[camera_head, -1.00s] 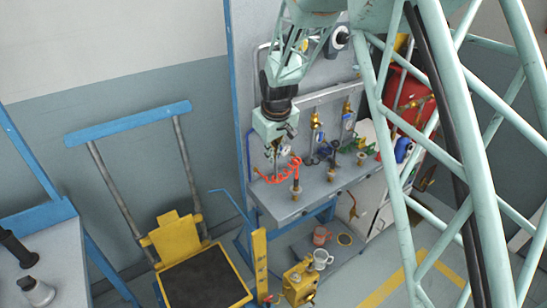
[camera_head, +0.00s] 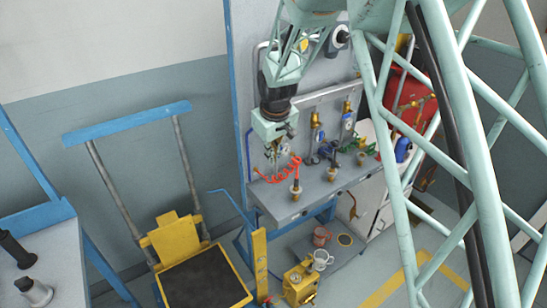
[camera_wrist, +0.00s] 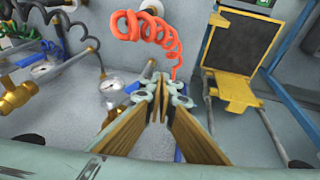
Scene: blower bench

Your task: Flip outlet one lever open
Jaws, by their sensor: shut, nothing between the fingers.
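My gripper (camera_head: 274,160) hangs at the left end of the bench, close to the panel and the red coiled hose. In the wrist view its brass-coloured fingers (camera_wrist: 165,84) come together at the tips, shut and empty. A round gauge (camera_wrist: 116,88) shows just left of the fingers. A brass valve fitting (camera_wrist: 15,98) stands further left, apart from the fingers. In the head view, brass outlet fittings (camera_head: 315,122) (camera_head: 347,106) stand on the panel. A blue part (camera_wrist: 179,156) shows partly behind the fingers; I cannot tell whether it is the outlet one lever.
The red coiled hose (camera_head: 284,172) (camera_wrist: 150,28) hangs close beside the fingers. The grey bench top (camera_head: 325,186) carries several small brass-and-black fittings. A yellow and black cart (camera_head: 205,280) stands to the left. Mugs (camera_head: 322,259) and a yellow box (camera_head: 300,282) sit below the bench.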

